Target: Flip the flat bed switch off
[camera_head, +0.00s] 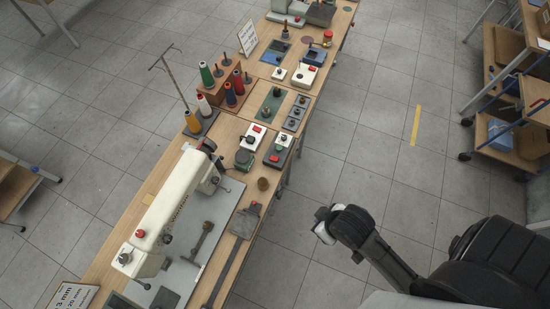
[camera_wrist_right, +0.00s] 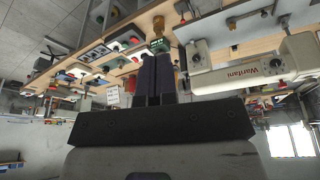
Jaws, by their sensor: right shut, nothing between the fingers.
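A white sewing machine (camera_head: 170,215) marked with lettering stands on a grey bed plate at the lower left of the head view. Just beyond its head end are a white box with a red button and a dark knob (camera_head: 252,138) and a dark box with a red rocker (camera_head: 278,152). I cannot tell which one is the flat bed switch. My right gripper (camera_wrist_right: 160,60) is shut and empty in the right wrist view, pointing towards the table, apart from the boxes. The machine also shows upside down in that view (camera_wrist_right: 255,70). My left gripper is out of view.
Thread cones (camera_head: 207,75) stand on the table's far left side. More boxes with buttons (camera_head: 306,75) lie further along. A dark strap-like part (camera_head: 235,255) lies on the table's near edge.

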